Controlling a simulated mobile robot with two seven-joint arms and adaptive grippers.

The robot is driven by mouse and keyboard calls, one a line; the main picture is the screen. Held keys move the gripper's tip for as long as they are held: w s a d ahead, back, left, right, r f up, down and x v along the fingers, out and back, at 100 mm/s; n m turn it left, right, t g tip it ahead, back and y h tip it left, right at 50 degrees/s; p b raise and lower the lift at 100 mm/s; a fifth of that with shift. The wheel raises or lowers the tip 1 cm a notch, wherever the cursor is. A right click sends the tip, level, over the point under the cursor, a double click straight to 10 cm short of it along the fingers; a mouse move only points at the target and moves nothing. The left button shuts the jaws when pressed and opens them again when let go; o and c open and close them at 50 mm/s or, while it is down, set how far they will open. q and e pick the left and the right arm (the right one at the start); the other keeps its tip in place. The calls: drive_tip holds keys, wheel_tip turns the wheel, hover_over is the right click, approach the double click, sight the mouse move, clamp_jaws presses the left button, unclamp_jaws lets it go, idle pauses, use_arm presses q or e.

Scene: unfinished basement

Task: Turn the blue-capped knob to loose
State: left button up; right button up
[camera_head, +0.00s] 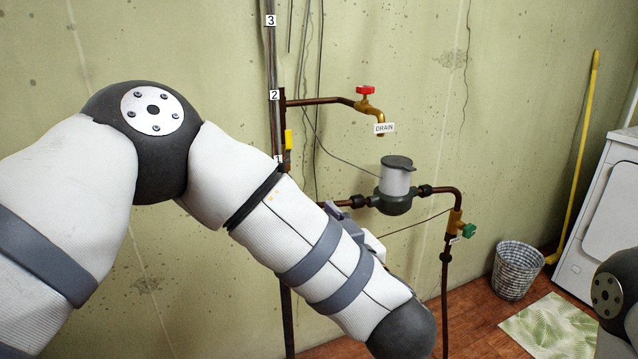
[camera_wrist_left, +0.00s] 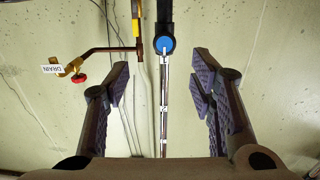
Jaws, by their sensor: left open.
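The blue-capped knob (camera_wrist_left: 165,44) shows in the left wrist view, near the top middle, with a white pointer mark on its face and a dark body around and above it. In the head view the knob and my left gripper are hidden behind my left arm. My right gripper is out of view; only a piece of my right arm shows at the right edge.
A vertical pole (camera_head: 273,60) with number labels runs along the wall. A basket (camera_head: 517,270), broom handle (camera_head: 585,150) and white appliance (camera_head: 606,215) stand right.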

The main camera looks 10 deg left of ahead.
use_arm(q)
drive_tip(key=x, duration=1.1)
drive_tip(key=shift+a+r, duration=0.45)
drive_tip(key=c, duration=1.1)
